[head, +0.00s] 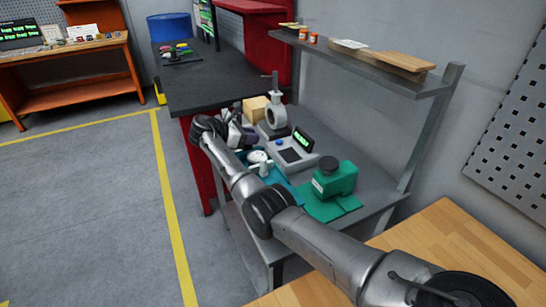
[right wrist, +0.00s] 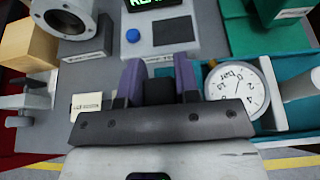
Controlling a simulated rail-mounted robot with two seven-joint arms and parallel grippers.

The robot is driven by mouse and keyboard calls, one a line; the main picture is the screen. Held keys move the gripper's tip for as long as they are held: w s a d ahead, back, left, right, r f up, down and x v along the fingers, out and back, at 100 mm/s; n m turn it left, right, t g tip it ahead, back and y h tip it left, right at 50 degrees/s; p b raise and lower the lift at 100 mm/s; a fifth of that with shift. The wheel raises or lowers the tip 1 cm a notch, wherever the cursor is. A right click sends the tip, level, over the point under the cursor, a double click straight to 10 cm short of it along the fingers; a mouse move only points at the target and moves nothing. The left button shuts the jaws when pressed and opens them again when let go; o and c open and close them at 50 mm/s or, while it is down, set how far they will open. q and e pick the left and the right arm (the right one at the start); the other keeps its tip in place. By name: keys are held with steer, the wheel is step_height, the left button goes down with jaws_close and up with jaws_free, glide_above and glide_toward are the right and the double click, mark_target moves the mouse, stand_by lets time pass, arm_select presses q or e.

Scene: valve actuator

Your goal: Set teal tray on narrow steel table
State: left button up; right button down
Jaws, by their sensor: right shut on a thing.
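The teal tray (head: 283,178) is at the front edge of the narrow steel table (head: 347,208), partly hidden behind my right arm. A white round gauge (head: 258,157) sits on it. In the right wrist view the gauge (right wrist: 237,90) is right of the fingers, with teal tray surface (right wrist: 215,146) around it. My right gripper (head: 240,132) is at the tray's far left end, its purple fingers (right wrist: 158,82) close together. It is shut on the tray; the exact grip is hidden. I cannot tell whether the tray rests on the tabletop. My left gripper is not in view.
A grey device with a green display (head: 290,152), a grey ring-shaped valve part (head: 275,116), a cardboard box (head: 255,108) and a green actuator (head: 335,180) on a green mat crowd the tabletop. A shelf (head: 370,65) hangs above. A wooden table (head: 445,255) stands nearer.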

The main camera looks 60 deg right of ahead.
mark_target(252, 148)
step_height(252, 148, down, 5)
steer(key=shift+r+b, duration=0.1)
steer(key=shift+b, duration=0.85)
step_height(252, 148, down, 5)
steer(key=shift+b, duration=1.15)
steer(key=shift+r, duration=0.1)
steer(key=c, duration=0.8)
jaws_free()
steer(key=shift+c, duration=0.2)
